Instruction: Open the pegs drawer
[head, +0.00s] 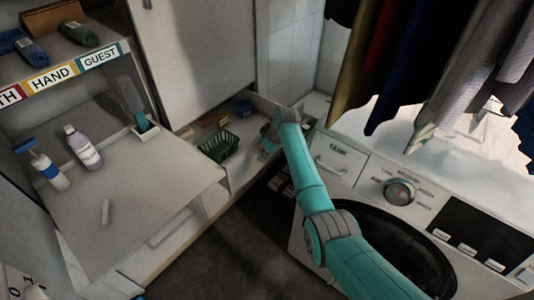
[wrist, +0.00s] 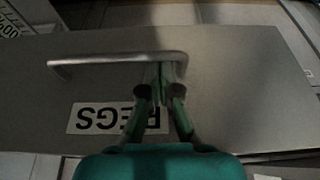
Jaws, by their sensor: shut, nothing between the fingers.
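The pegs drawer's grey front (wrist: 230,85) fills much of the wrist view, with its PEGS label (wrist: 90,118) upside down. A metal bar handle (wrist: 110,62) runs across the front above the label. My gripper (wrist: 160,78) is shut and empty, with its fingertips at the right part of the handle; I cannot tell whether they touch it. In the head view the drawer (head: 240,173) stands pulled out, with a green basket (head: 218,146) inside. My gripper (head: 269,143) is at its right side there, partly hidden by my arm.
The washing machine (head: 330,185) stands right of the drawer, close under my arm. Clothes (head: 430,60) hang above it. A shelf unit on the left carries a bottle (head: 82,148) and a blue-topped dispenser (head: 48,170). Dark floor (head: 235,245) lies open in front.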

